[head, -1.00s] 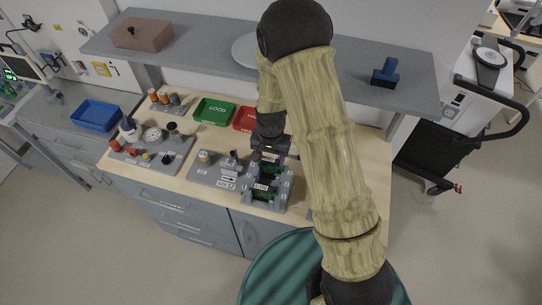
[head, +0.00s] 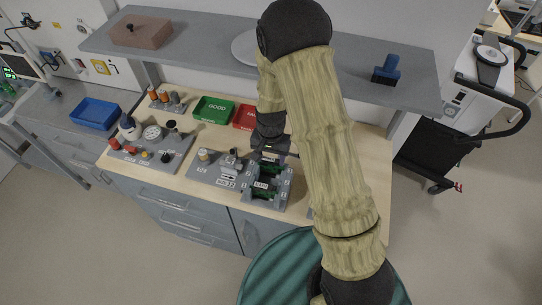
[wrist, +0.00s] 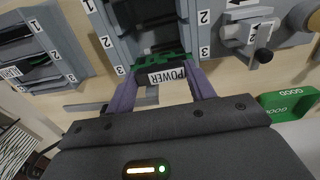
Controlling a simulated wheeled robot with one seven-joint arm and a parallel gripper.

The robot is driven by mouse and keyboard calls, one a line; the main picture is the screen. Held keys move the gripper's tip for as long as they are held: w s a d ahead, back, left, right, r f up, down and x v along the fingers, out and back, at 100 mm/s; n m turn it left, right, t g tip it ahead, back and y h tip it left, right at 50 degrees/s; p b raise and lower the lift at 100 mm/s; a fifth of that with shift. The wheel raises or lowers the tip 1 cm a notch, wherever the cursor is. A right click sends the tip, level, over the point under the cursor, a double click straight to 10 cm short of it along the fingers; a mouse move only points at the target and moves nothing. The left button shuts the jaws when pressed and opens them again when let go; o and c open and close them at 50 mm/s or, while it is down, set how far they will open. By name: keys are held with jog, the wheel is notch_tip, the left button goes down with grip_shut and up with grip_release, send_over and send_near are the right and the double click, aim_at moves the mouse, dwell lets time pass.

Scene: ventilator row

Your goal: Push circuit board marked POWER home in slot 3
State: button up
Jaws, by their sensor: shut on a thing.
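The circuit board marked POWER (wrist: 160,64) is green with a white label, which reads upside down in the wrist view. My gripper (wrist: 163,82) is shut on it, one purple finger at each side. The board lies across the near end of the grey rack (wrist: 197,30), level with the marks 3 on both side walls. How deep it sits in slot 3 cannot be told. In the head view the rack (head: 287,187) stands on the bench, with my gripper (head: 268,157) at its back end.
A second numbered rack (wrist: 48,45) holds a labelled board, left in the wrist view. A lever fixture (wrist: 248,38) stands close on the other side. Green GOOD (head: 213,109) and red (head: 244,117) trays lie behind. A grey shelf (head: 190,52) overhangs the bench.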

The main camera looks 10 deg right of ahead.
jog(key=shift+f+b, duration=0.5)
jog(key=shift+f, duration=0.25)
dwell(0.8)
jog(key=o, duration=1)
jog(key=shift+o, duration=0.2)
jog(key=shift+r+p, duration=2.7)
jog(key=shift+r, duration=0.8)
